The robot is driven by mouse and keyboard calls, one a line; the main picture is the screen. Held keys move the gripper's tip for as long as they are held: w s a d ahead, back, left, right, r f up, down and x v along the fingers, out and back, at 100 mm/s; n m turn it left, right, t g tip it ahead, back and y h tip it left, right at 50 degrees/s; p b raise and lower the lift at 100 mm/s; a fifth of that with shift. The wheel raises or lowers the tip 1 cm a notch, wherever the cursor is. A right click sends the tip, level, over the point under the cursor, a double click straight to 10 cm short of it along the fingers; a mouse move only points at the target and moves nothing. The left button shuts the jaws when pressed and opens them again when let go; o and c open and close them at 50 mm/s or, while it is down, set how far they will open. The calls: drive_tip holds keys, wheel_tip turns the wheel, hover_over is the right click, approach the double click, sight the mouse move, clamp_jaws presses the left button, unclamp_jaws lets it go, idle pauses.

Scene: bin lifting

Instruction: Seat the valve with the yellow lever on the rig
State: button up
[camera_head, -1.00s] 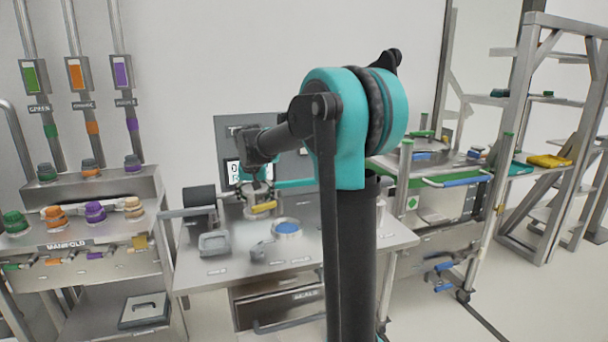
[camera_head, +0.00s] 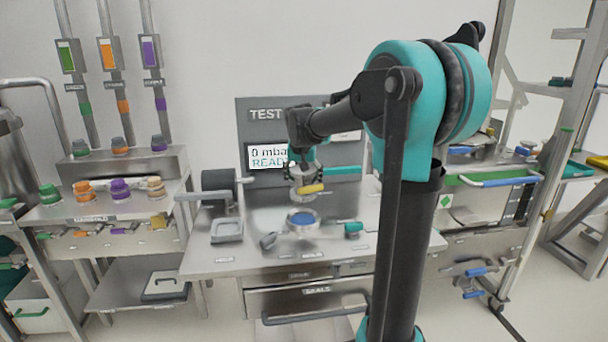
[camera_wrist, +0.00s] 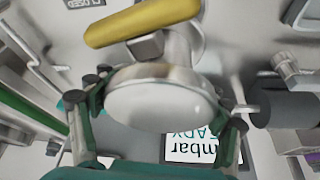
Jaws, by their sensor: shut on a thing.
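The valve (camera_head: 302,181) is a metal body with a yellow lever (camera_head: 312,188). It is held in the air above the bench, in front of the test panel. In the wrist view its pale round end (camera_wrist: 152,104) faces the camera and the yellow lever (camera_wrist: 142,22) lies across the far side. My gripper (camera_head: 301,172) is shut on the valve; in the wrist view its fingers (camera_wrist: 160,115) are on both sides of the body. The rig appears to be the bench fixture with a blue-centred round seat (camera_head: 302,219), below the valve and apart from it.
A test panel (camera_head: 262,118) with a READY display stands behind. A grey tray (camera_head: 227,230) and a dark cylinder (camera_head: 217,181) are left of the seat. A teal-ended part (camera_head: 353,229) is to its right. The manifold bench (camera_head: 100,205) stands at the left.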

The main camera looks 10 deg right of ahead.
drive_tip(key=shift+f, duration=2.25)
drive_tip(key=shift+s+f, duration=0.1)
drive_tip(key=shift+f, duration=2.3)
idle(0.8)
drive_tip(key=o, duration=2)
drive_tip(key=shift+r, duration=4.55)
